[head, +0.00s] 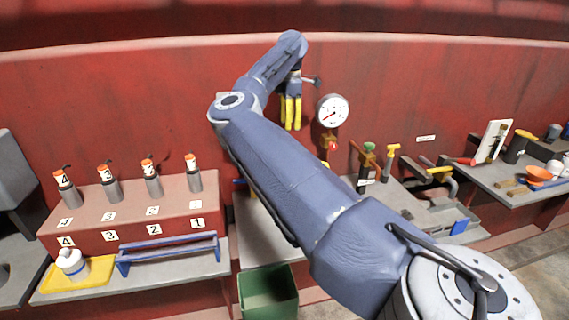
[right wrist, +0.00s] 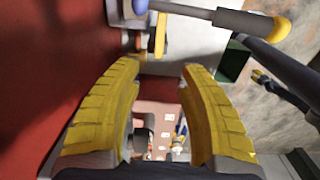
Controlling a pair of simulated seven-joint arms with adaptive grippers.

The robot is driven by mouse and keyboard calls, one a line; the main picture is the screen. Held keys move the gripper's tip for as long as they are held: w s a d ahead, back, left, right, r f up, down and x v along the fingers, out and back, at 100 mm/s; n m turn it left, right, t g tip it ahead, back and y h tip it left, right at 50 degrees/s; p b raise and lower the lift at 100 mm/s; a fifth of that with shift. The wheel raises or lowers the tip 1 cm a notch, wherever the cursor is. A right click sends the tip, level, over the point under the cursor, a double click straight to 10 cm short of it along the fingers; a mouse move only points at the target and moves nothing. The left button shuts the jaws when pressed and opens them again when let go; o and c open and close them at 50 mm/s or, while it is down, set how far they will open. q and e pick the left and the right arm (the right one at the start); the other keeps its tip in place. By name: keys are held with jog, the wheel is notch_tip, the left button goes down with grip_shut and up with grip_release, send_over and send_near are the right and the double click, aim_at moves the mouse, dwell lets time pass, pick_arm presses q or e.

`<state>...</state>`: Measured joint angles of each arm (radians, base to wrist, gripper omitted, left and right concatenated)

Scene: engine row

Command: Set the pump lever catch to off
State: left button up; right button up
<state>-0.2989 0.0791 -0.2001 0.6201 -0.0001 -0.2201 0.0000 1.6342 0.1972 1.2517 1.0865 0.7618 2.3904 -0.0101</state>
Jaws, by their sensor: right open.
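My right gripper (head: 291,127) is open and empty, close to the red wall with its yellow fingers pointing down. In the right wrist view its fingers (right wrist: 158,70) stand apart with nothing between them. A bar with a grey sleeve and yellow end (right wrist: 245,22), perhaps the pump lever, crosses the top of that view, beyond the fingertips. A small yellow upright piece (right wrist: 160,36) stands beside it near the wall; I cannot tell whether this is the catch or how it is set. My right arm hides much of this area in the head view. My left gripper is not in view.
A gauge (head: 332,110) and a red handle (head: 332,150) are just right of the gripper. A green bin (head: 268,292) stands below the middle bench. Numbered cylinders (head: 110,184) stand at left. A yellow-handled lever (head: 440,170) is at right.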

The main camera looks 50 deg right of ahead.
notch_tip(320, 180, down, 16)
jog(key=shift+f, duration=0.1)
dwell(0.5)
grip_shut()
dwell(0.3)
